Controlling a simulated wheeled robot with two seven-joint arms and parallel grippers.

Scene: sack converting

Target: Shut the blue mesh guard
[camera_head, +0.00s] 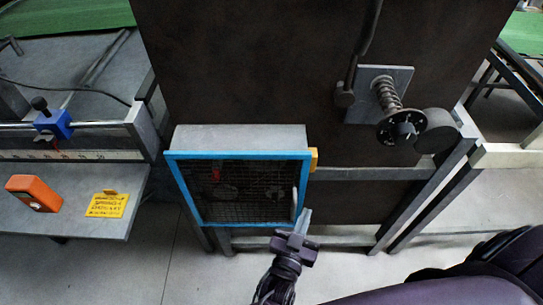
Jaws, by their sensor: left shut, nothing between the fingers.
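The blue mesh guard (238,155) is a blue square frame with dark wire mesh, on the front of a grey box (240,137) in the middle of the view. It lies across the whole box front and looks flush or nearly so; I cannot tell if a small gap is left. A pale upright handle (294,204) is at its lower right. A yellow block (313,159) sits by its upper right edge. My left gripper (305,218) is shut and empty, its tips at the guard's lower right corner; contact is unclear. My right gripper is not in view.
A dark machine panel (240,60) rises behind the box, with a spring and dial (395,115) at right. Grey frame legs stand below; floor is clear in front.

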